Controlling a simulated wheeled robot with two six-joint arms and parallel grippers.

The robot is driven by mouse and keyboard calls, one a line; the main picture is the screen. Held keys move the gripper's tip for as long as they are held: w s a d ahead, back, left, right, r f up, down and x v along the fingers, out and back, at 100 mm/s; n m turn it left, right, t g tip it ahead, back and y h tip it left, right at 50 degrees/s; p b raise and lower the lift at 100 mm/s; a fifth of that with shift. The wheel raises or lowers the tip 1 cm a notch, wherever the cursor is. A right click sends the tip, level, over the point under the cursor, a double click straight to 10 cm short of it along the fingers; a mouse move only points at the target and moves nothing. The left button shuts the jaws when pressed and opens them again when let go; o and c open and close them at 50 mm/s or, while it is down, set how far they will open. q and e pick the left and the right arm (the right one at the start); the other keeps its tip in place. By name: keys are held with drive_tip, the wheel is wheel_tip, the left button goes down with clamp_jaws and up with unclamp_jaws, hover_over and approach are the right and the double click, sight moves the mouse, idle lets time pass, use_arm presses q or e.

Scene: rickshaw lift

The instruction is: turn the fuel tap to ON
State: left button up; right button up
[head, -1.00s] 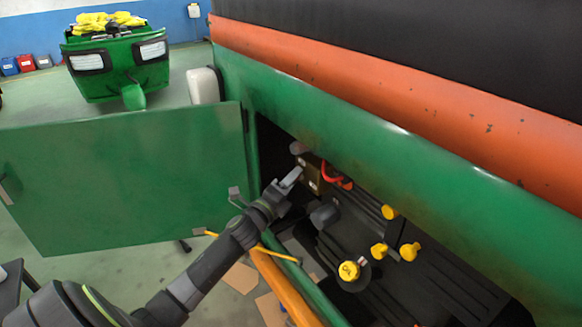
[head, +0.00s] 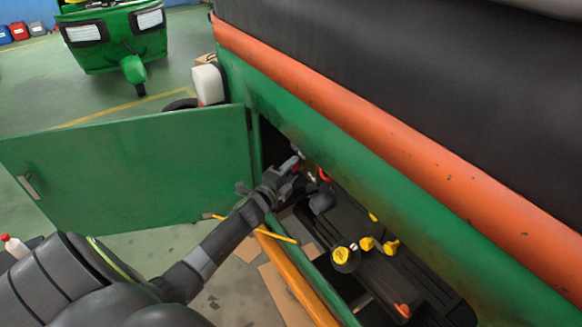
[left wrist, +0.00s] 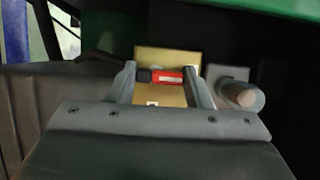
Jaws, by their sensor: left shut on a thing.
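The fuel tap (left wrist: 168,76) shows in the left wrist view as a short red lever with a black end, lying roughly level across a brass-coloured plate (left wrist: 172,98). My left gripper (left wrist: 161,72) has one finger on each side of the lever and is shut on it. In the head view my left gripper (head: 286,170) reaches into the dark opening in the green body, and the tap is hidden there. The ON marking cannot be read. My right gripper is not in view.
A rounded knob (left wrist: 243,96) sits just right of the tap. An open green door (head: 130,170) stands left of my arm. Yellow caps (head: 341,255) and a red loop (head: 323,175) lie in the compartment. A green panel (head: 350,170) overhangs it.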

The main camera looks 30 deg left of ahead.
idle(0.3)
use_arm(q)
drive_tip(key=o, duration=1)
drive_tip(key=s+b, duration=0.9)
drive_tip(key=s, duration=0.8)
drive_tip(key=shift+s, duration=0.2)
